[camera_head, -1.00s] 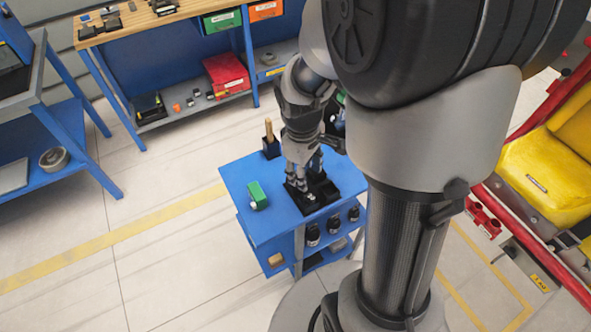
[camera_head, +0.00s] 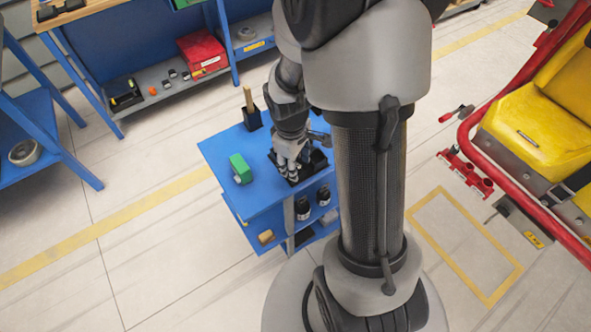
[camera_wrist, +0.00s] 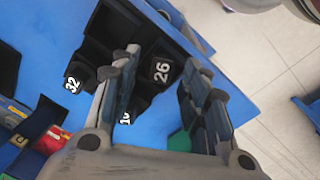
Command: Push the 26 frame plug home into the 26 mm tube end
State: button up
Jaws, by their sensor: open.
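The 26 plug (camera_wrist: 163,70) is a black block with a white "26" on its top, seated in a black tray (camera_wrist: 112,22) in the wrist view. My gripper (camera_wrist: 166,74) is open, with a finger on either side of this plug. A gap shows between plug and fingers, and I cannot tell if either touches it. A plug marked 32 (camera_wrist: 76,79) sits to the left, and another numbered one is partly hidden by the left finger. In the head view my gripper (camera_head: 289,160) is down at the tray on the blue cart. I cannot identify the 26 mm tube end.
The blue cart (camera_head: 222,152) also carries a green block (camera_head: 240,168) and a black holder (camera_head: 251,119) with a wooden handle. A red frame with red cylinders (camera_head: 467,172) stands beside a yellow seat (camera_head: 520,125) at right. Floor between cart and seat is mostly open.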

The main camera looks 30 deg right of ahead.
jog(key=shift+c, duration=0.4)
jog(key=c, duration=0.9)
jog(key=shift+s, duration=0.1)
jog(key=shift+r, duration=0.1)
notch_tip(320, 180, up, 20)
jog(key=p, duration=0.7)
jog(key=shift+p, duration=0.3)
jog(key=shift+a, duration=0.1)
